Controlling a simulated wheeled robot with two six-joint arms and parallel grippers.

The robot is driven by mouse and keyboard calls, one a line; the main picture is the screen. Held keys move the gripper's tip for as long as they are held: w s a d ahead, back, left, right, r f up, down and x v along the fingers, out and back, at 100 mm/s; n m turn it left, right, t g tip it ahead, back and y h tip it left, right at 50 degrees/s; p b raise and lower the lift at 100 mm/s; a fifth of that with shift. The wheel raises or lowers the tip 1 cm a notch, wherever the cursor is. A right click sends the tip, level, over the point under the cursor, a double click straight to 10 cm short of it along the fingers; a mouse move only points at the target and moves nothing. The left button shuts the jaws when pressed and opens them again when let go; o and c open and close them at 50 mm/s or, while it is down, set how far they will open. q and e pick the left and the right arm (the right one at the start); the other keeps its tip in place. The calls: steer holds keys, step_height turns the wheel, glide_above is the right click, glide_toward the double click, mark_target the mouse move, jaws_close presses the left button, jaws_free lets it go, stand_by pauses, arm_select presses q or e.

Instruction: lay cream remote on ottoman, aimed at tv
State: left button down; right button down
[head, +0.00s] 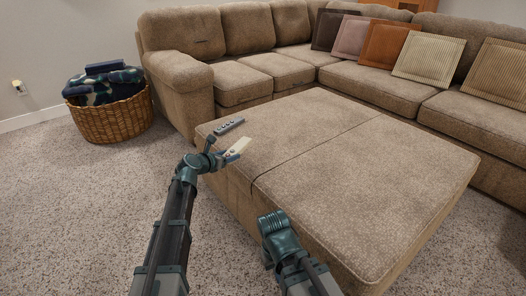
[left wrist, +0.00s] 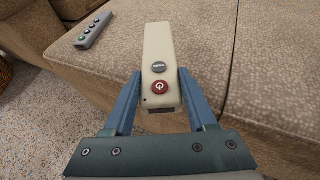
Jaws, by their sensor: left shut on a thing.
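The cream remote (left wrist: 158,60) is held between the two blue fingers of my left gripper (left wrist: 158,95). Its red power button and a grey button face the camera. In the head view the cream remote (head: 239,146) shows at the tip of my left gripper (head: 228,156), over the near left part of the brown ottoman (head: 385,165). I cannot tell whether the remote touches the ottoman's top. My right gripper (head: 272,222) is in front of the ottoman's near side; its fingers are not clear. No TV is visible.
A grey remote (head: 230,126) lies on the ottoman's left corner, also seen in the left wrist view (left wrist: 93,30). A wicker basket (head: 112,118) with blankets stands at left. A brown sectional sofa (head: 270,70) with several cushions wraps behind. The ottoman's middle and right are clear.

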arm_select(q)
steer(key=b, duration=0.2)
glide_above(257, 152)
steer(key=shift+s+f, duration=0.1)
steer(key=shift+f, duration=0.6)
steer(key=shift+f, duration=0.1)
step_height(257, 152, down, 4)
steer(key=b, duration=0.3)
steer(key=shift+r, duration=0.3)
steer(key=shift+c, duration=1)
jaws_free()
